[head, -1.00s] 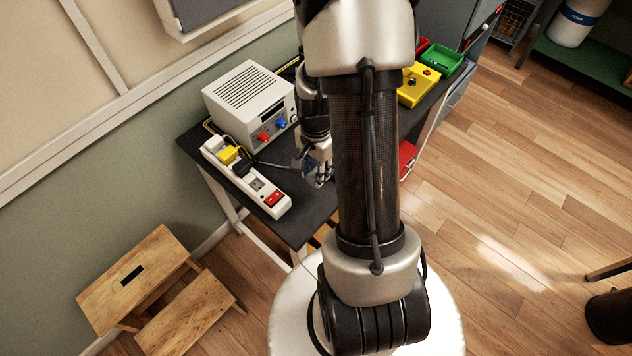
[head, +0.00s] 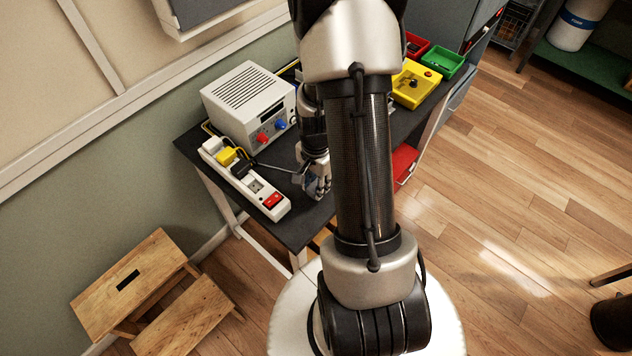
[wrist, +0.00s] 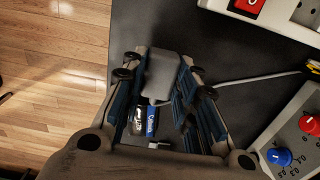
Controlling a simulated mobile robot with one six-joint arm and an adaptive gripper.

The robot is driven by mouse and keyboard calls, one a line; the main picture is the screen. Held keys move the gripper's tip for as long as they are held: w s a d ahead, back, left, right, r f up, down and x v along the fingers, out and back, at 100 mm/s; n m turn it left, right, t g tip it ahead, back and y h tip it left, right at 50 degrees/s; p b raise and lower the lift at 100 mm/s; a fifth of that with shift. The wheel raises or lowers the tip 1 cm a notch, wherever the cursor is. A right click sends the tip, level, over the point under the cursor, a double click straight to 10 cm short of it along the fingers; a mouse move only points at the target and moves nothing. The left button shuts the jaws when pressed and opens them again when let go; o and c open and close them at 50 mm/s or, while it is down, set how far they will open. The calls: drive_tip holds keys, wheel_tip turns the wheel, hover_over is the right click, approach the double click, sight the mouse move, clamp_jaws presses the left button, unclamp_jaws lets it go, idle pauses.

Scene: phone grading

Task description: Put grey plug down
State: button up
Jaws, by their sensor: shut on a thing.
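My gripper (head: 317,188) is over the front part of the dark table (head: 293,226), right of the white power strip (head: 262,189). In the wrist view my gripper (wrist: 166,82) is shut on the grey plug (wrist: 162,76), which sits between the blue-padded fingers. A grey cable (wrist: 262,77) runs from near the fingers to the right. Whether the plug touches the table cannot be told. The plug is mostly hidden by the fingers in the head view.
The power strip holds a yellow plug (head: 227,156) and a black plug (head: 241,168). A grey power supply (head: 246,101) with red and blue knobs stands behind it. A small blue labelled item (wrist: 151,121) lies below the fingers.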

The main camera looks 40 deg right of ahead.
drive_tip(key=o, duration=1.1)
drive_tip(key=w+a+r+n+p, duration=0.1)
drive_tip(key=a+r+n+p, duration=0.15)
drive_tip(key=r, duration=0.75)
drive_tip(key=a+r+n+p, duration=0.1)
drive_tip(key=r+p, duration=0.2)
drive_tip(key=r, duration=0.6)
drive_tip(key=s+a+r+n+t, duration=0.1)
drive_tip(key=s+a+r+n, duration=0.2)
drive_tip(key=a+r+n, duration=0.1)
drive_tip(key=s+a+r+n+t, duration=0.2)
drive_tip(key=s+a+r+n, duration=0.2)
drive_tip(key=a+r+n, duration=0.1)
drive_tip(key=s+a+r+n+t, duration=0.1)
drive_tip(key=s+a+r+n, duration=0.2)
drive_tip(key=a+r, duration=0.4)
drive_tip(key=shift+s+a+n+t, duration=0.15)
drive_tip(key=shift+a+n+t, duration=0.15)
drive_tip(key=shift+n, duration=0.55)
